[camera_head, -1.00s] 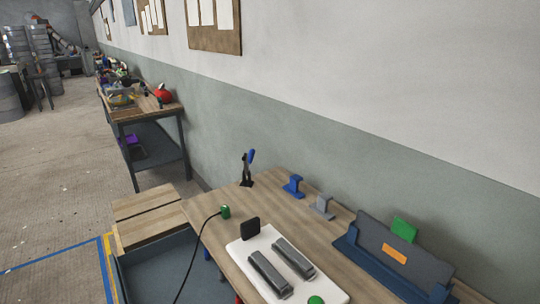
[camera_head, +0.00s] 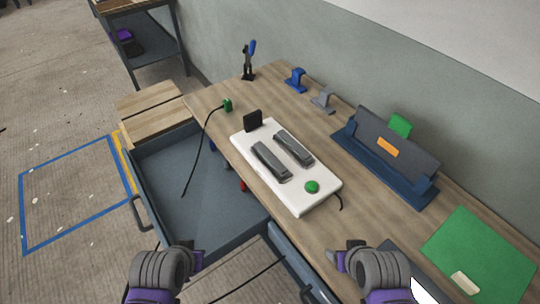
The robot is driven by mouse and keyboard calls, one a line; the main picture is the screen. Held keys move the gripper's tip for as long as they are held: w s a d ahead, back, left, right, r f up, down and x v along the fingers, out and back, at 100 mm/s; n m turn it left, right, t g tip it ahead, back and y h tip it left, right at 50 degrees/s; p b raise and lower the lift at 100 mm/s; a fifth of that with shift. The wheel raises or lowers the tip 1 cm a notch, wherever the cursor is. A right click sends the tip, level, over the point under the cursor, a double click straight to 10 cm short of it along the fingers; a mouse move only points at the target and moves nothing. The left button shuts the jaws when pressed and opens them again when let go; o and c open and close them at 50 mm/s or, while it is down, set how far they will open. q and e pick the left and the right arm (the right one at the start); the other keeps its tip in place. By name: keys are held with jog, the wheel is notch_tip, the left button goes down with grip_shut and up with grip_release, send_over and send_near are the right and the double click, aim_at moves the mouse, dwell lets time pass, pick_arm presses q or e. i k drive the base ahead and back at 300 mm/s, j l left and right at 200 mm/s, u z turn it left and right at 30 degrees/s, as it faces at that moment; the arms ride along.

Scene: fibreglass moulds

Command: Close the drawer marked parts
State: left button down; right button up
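A blue-grey drawer (camera_head: 185,172) is pulled out from under the left part of the wooden workbench (camera_head: 215,125). Its inside looks empty, and its dark handle (camera_head: 138,213) is on the outer front at the left. No "parts" label is readable. A second blue-grey drawer front (camera_head: 290,262) is below the bench edge, with a handle (camera_head: 306,296) at the bottom of the picture. My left gripper (camera_head: 192,258) is in front of the open drawer's near corner. My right gripper (camera_head: 338,260) is over the bench's front edge. The fingers of both are too hidden to judge.
A white board (camera_head: 305,190) with two grey bars and a green button lies on the bench. A black cable (camera_head: 199,150) hangs over the open drawer. Wooden boards (camera_head: 150,115) lie behind the drawer.

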aim_at(214, 212)
jog(key=k+j+u, duration=0.25)
jog(key=j+u, duration=0.2)
jog(key=j, duration=0.2)
jog(key=j+u, duration=0.25)
jog(key=j+z, duration=0.15)
jog(key=j, duration=0.5)
jog(key=i, duration=0.1)
